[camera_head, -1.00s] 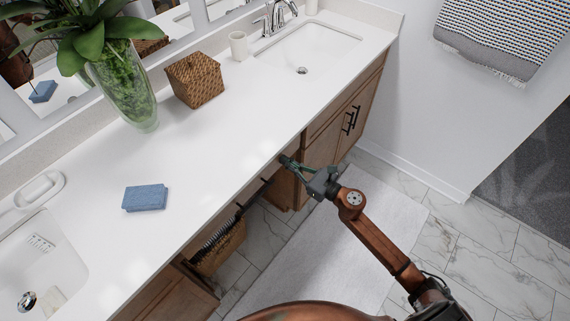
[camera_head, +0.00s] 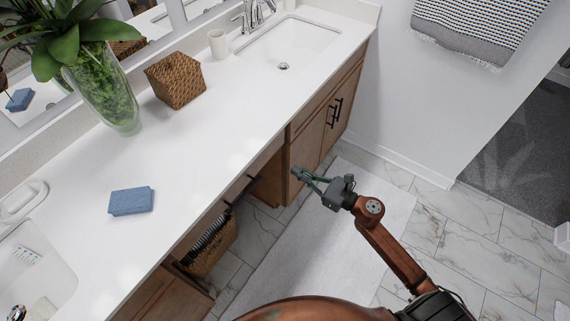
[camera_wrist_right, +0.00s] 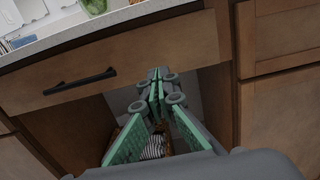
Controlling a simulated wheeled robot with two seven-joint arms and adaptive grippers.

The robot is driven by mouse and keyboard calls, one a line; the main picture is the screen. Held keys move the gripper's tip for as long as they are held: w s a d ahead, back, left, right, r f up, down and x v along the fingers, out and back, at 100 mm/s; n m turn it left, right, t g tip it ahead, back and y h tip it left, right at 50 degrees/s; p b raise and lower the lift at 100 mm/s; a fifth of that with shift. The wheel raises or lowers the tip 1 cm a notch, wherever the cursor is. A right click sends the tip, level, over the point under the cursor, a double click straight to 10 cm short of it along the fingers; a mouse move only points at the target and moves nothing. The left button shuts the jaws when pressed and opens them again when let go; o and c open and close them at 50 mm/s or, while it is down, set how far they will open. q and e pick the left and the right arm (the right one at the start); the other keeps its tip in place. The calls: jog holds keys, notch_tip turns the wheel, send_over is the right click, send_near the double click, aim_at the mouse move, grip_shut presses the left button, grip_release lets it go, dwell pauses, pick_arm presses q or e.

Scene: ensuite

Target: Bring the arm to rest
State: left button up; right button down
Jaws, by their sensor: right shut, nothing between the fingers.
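My right gripper (camera_head: 308,178) is in front of the vanity (camera_head: 268,180), over the bath mat and below the counter's front edge. Its green fingers are shut with nothing between them. In the right wrist view the fingers (camera_wrist_right: 155,105) point at the open space under a drawer with a black handle (camera_wrist_right: 80,82). The gripper is apart from the drawer, which looks shut. My left gripper is in neither view.
The white counter (camera_head: 185,180) bears a blue sponge (camera_head: 131,201), a wicker box (camera_head: 175,80), a cup (camera_head: 218,44) and a plant vase (camera_head: 103,90). A basket (camera_head: 210,248) stands under the counter. The mat (camera_head: 330,225) and tiled floor are clear.

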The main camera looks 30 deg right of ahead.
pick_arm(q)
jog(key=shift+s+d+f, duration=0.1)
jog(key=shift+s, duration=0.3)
pick_arm(e)
jog(key=shift+v, duration=1.7)
jog(key=shift+w, duration=0.1)
